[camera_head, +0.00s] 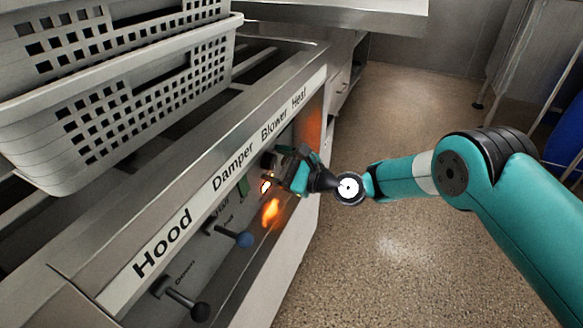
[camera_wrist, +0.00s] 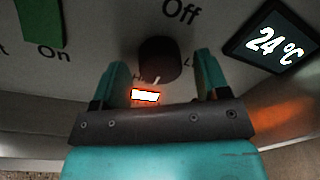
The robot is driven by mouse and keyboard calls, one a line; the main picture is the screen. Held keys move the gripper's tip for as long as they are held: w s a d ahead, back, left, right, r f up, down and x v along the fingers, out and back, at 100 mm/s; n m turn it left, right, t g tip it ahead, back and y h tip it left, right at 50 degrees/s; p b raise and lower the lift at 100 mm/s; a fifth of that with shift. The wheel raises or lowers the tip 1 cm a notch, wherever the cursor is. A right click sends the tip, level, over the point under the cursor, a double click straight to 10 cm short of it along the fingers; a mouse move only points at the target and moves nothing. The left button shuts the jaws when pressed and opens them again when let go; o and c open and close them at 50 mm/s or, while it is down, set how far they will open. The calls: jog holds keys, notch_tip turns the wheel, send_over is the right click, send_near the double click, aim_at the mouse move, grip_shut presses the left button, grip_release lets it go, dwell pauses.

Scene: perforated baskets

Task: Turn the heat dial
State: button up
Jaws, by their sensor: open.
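The heat dial (camera_wrist: 158,60) is a dark round knob on the grey panel, below the printed word "Off" in the wrist view. Parts of an "H" and an "L" mark show beside it. My gripper (camera_wrist: 160,72) is open, with one teal finger on each side of the dial. I cannot tell whether either finger touches it. In the head view my gripper (camera_head: 292,170) is at the panel under the "Heat" label and hides most of the dial. A display (camera_wrist: 273,42) reading 24 °C is to the right of the dial.
A lit orange-white indicator (camera_wrist: 145,95) glows just below the dial. A green switch (camera_wrist: 39,22) is to its left. White perforated baskets (camera_head: 130,110) sit above the panel. Open floor lies right.

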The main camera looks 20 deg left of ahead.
jog(key=s+d+b, duration=0.2)
jog(key=d+b, duration=0.8)
jog(key=d, duration=0.7)
jog(key=shift+s, duration=0.25)
jog(key=s+d+r+n+g+h, duration=0.35)
jog(key=s+r+n+h, duration=0.35)
jog(key=s+n, duration=0.45)
jog(key=s+d+r+n+h+p, duration=0.25)
jog(key=s+d+n+h, duration=0.55)
jog(key=s+d, duration=0.7)
notch_tip(320, 180, up, 38)
jog(key=w+d+y+p, duration=0.1)
jog(key=p, duration=3.6)
jog(key=shift+w+n+t, duration=0.3)
jog(key=shift+n+t, duration=0.05)
jog(key=shift+t, duration=0.1)
